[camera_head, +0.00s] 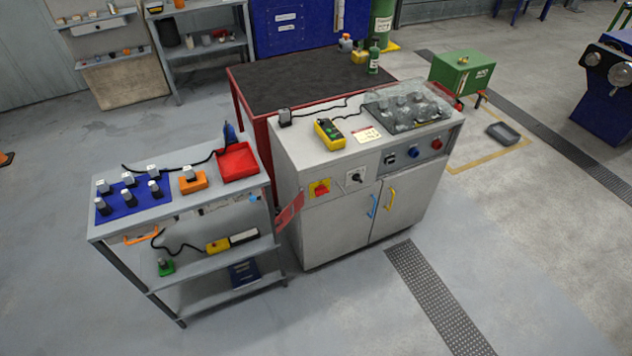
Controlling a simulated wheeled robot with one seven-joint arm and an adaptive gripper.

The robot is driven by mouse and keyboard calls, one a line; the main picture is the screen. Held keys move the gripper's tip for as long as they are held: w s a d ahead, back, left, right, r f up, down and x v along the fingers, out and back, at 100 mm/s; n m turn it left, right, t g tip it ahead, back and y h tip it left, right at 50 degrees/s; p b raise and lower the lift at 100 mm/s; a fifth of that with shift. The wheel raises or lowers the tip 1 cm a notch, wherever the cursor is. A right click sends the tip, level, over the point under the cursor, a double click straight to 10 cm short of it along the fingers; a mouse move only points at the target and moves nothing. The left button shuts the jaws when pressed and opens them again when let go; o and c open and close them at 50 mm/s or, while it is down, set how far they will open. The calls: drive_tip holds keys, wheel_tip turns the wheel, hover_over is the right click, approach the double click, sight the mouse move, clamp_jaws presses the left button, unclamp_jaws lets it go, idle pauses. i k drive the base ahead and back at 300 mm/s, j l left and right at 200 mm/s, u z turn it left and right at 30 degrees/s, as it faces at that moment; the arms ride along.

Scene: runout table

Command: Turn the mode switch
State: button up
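A grey cabinet (335,222) stands in the middle of the camera_head view. On its front is a black rotary switch (355,178) on a pale plate; it may be the mode switch, but I cannot read its label or setting. Left of it is a red knob (320,188) on a yellow plate. On the darker panel (400,160) to the right are a dark control (389,159), a blue control (413,152) and a red control (437,144). My gripper is not in view.
A yellow pendant (329,134) and a clear-covered block (407,105) lie on the cabinet top. A shelf cart (132,232) stands close at its left, a red-framed table (256,112) behind. Floor in front is open, with a drain grate (435,298).

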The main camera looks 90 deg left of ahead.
sight(357, 176)
drive_tip(key=j+u, duration=1.45)
drive_tip(key=i+j, duration=0.15)
drive_tip(key=j, duration=0.25)
drive_tip(key=i+j+u, duration=0.1)
drive_tip(key=j, duration=0.3)
drive_tip(key=i+j, duration=0.25)
drive_tip(key=j, duration=0.15)
drive_tip(key=u, duration=0.05)
